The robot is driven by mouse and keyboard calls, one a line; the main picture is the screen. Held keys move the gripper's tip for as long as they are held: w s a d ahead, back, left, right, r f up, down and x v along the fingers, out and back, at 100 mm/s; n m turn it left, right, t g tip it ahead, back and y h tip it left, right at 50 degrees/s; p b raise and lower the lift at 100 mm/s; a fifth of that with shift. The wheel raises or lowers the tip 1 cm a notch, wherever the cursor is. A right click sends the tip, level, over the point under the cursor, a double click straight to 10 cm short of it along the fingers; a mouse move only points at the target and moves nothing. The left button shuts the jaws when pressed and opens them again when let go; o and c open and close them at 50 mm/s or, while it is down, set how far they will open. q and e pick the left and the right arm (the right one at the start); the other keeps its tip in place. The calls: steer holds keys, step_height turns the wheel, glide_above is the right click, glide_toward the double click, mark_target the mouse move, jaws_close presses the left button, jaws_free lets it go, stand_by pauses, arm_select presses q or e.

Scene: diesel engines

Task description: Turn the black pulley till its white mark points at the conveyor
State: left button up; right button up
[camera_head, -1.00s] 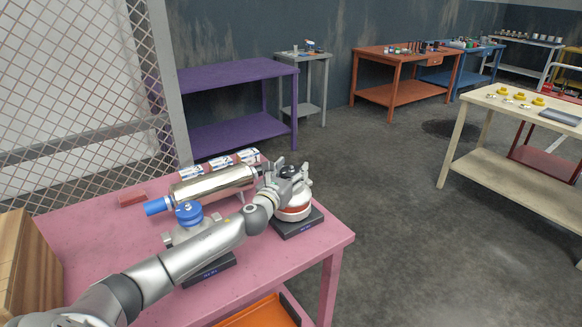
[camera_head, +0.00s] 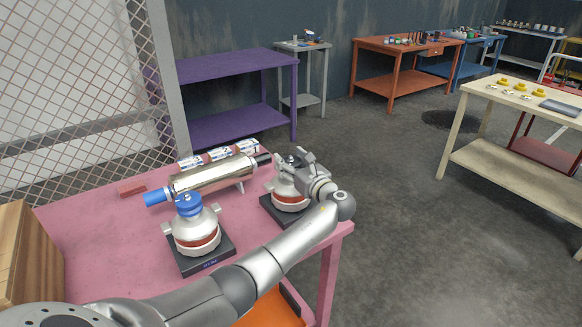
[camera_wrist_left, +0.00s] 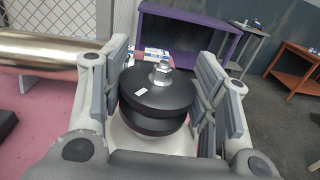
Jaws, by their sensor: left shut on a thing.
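The black pulley (camera_wrist_left: 160,98) is a two-disc wheel with a silver nut on top, in the middle of the left wrist view. Its white mark (camera_wrist_left: 141,92) lies on the top disc, on the near left side of the nut, the side of the silver cylinder. My left gripper (camera_wrist_left: 163,92) is shut on the pulley, one finger on each side. In the head view my left gripper (camera_head: 294,162) reaches it from the front right and hides most of it. The pulley tops a silver unit (camera_head: 290,195) on a dark base. Which thing is the conveyor is unclear.
A silver cylinder (camera_head: 213,175) with a blue end lies left of the unit. A row of blue, white and red pieces (camera_head: 218,153) lies behind it. A second unit with a blue pulley (camera_head: 189,204) stands on the pink table (camera_head: 110,235). The table's right edge is close.

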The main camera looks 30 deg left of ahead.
arm_select(q)
steer(key=shift+f+n+g+y+b, duration=0.1)
steer(key=shift+n+g+y+b, duration=0.7)
steer(key=shift+n+g+b, duration=1.3)
steer(key=shift+m+g+b, duration=0.3)
steer(key=shift+g+b, duration=0.05)
steer(key=shift+g, duration=0.15)
steer(key=o, duration=1)
steer(key=shift+a, duration=0.15)
steer(key=shift+d, duration=0.25)
steer(key=d, duration=0.3)
steer(key=s+d, duration=0.1)
steer(key=d, duration=0.7)
steer(key=shift+s+d, duration=0.25)
steer(key=shift+s, duration=0.05)
